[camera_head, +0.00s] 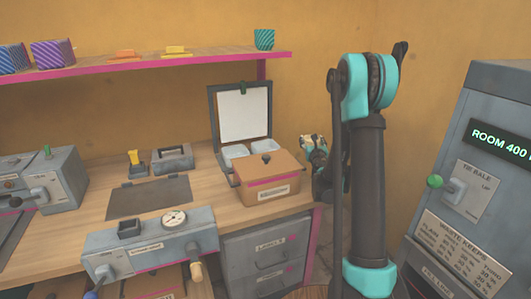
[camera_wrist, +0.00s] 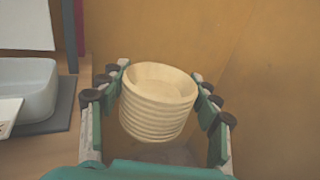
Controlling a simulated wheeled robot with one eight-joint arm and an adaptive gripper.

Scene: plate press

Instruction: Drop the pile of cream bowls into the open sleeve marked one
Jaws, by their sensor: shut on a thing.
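My gripper (camera_head: 312,150) is shut on the pile of cream bowls (camera_wrist: 155,118), with a finger on either side of it. The bowls are nested, and the top one faces the wrist camera; the pile looks slightly tilted in that view. In the head view the pile (camera_head: 311,140) shows small, in the air right of the bench. An open case (camera_head: 240,119) with a raised lid holds two pale, rounded containers (camera_head: 235,151); one shows at left in the wrist view (camera_wrist: 24,90). I cannot read a mark one on any sleeve.
A brown lidded box (camera_head: 267,178) stands in front of the case, partly hiding it. A grey machine with a dial (camera_head: 150,245) sits at the bench front. A tall grey baler (camera_head: 480,170) stands at right. A pink-edged shelf (camera_head: 150,67) runs above.

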